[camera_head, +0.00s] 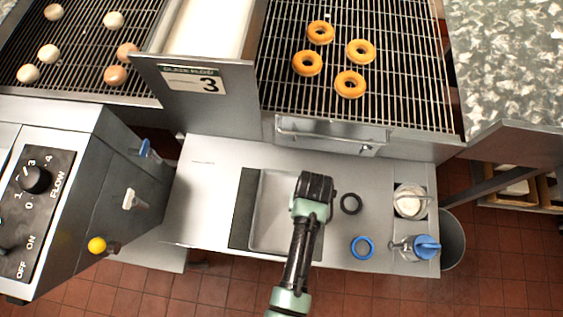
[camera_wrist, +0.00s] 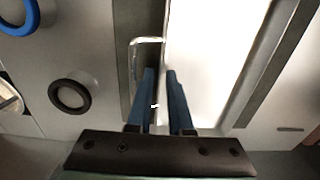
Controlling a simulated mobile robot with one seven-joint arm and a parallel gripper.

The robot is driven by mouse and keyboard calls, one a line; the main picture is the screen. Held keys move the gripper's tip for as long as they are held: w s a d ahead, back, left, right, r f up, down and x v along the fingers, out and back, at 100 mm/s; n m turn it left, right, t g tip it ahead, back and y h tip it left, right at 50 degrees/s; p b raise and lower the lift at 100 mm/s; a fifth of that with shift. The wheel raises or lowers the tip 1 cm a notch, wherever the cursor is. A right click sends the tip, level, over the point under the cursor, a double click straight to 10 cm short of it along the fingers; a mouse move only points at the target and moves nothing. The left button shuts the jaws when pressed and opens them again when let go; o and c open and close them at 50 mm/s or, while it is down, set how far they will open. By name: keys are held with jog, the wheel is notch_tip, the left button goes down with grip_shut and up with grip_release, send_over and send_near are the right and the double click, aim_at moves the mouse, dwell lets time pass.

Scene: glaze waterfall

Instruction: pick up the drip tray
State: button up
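The drip tray (camera_head: 269,219) is a shallow, pale metal tray on the steel shelf, with a dark strip along its left side. In the wrist view it is a bright surface (camera_wrist: 212,55) with a wire handle (camera_wrist: 147,41) on its near-left edge. My gripper (camera_head: 316,187) is over the tray's right side in the head view and hides part of it. In the wrist view the two blue fingers (camera_wrist: 160,72) stand apart with a narrow gap, near the handle and tray edge. Nothing shows held between them. Whether they touch the tray I cannot tell.
A white-filled container (camera_head: 410,203) and a blue-topped jug (camera_head: 426,246) stand at the shelf's right end. A wire grate (camera_head: 400,85) with several doughnuts is behind. The shelf's left part is clear.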

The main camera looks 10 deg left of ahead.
grip_shut()
jog(key=shift+w, duration=0.1)
dwell(1.3)
